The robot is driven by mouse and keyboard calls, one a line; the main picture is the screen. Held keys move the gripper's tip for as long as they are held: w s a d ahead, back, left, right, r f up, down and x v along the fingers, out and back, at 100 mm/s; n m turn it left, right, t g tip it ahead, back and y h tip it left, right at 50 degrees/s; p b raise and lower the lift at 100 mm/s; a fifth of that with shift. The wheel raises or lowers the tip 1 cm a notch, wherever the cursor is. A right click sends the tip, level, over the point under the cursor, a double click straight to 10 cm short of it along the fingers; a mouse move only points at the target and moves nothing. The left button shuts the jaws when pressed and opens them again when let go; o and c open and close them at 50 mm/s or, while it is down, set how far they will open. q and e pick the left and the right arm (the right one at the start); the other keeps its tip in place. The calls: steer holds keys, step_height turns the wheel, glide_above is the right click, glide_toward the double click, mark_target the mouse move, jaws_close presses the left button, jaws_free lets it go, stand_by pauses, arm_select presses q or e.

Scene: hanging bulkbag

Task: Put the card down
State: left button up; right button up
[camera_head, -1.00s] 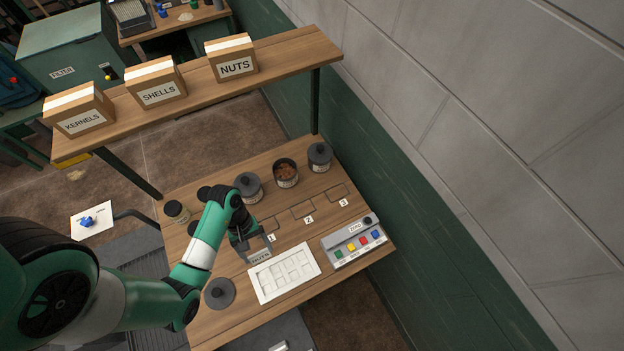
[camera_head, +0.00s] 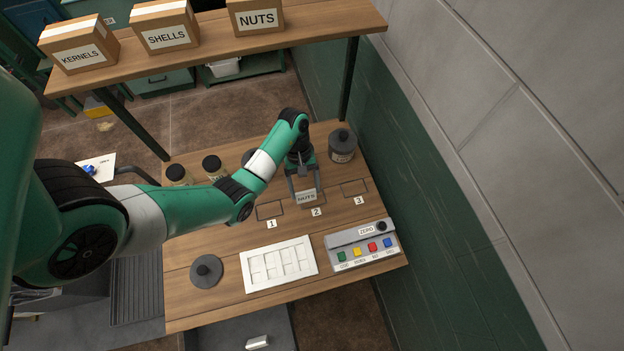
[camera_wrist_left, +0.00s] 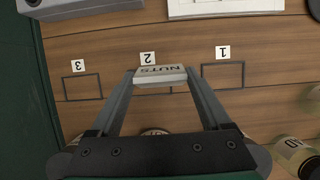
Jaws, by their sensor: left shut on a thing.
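My left gripper (camera_head: 305,192) is shut on a small pale card (camera_head: 306,198) lettered NUTS. In the left wrist view the card (camera_wrist_left: 160,76) sits between the two fingertips, just beside the number 2 label (camera_wrist_left: 148,58). It hides most of outline 2. I cannot tell whether it touches the table or hangs slightly above it. Outline 1 (camera_head: 270,210) and outline 3 (camera_head: 354,188) are empty. My right gripper is not in view.
A white segmented tray (camera_head: 247,272) and a ZERO button panel (camera_head: 362,246) lie in front. A dark round lid (camera_head: 206,271) is at left. Jars stand behind, including a grey-lidded one (camera_head: 342,147). A shelf (camera_head: 212,46) bears boxes marked KERNELS, SHELLS and NUTS.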

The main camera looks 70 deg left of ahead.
mark_target(312, 190)
arm_select(q)
steer(key=f, duration=0.1)
steer(key=w+f+b, duration=0.1)
steer(key=a+f+b, duration=0.1)
steer(key=shift+w+f, duration=0.1)
steer(key=shift+w, duration=0.3)
steer(key=shift+w+a+f, duration=0.15)
steer(key=shift+w+a, duration=0.05)
steer(key=shift+w, duration=0.15)
steer(key=shift+w+f+b, duration=0.15)
steer(key=shift+f+b, duration=0.65)
steer(key=shift+f, duration=0.95)
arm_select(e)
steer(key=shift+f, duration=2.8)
arm_select(q)
steer(key=shift+f, duration=0.2)
steer(key=o, duration=1.1)
steer(key=shift+o, duration=0.2)
steer(key=shift+r, duration=0.3)
steer(key=p+v, duration=0.5)
steer(key=v, duration=0.7)
steer(key=shift+p, duration=0.3)
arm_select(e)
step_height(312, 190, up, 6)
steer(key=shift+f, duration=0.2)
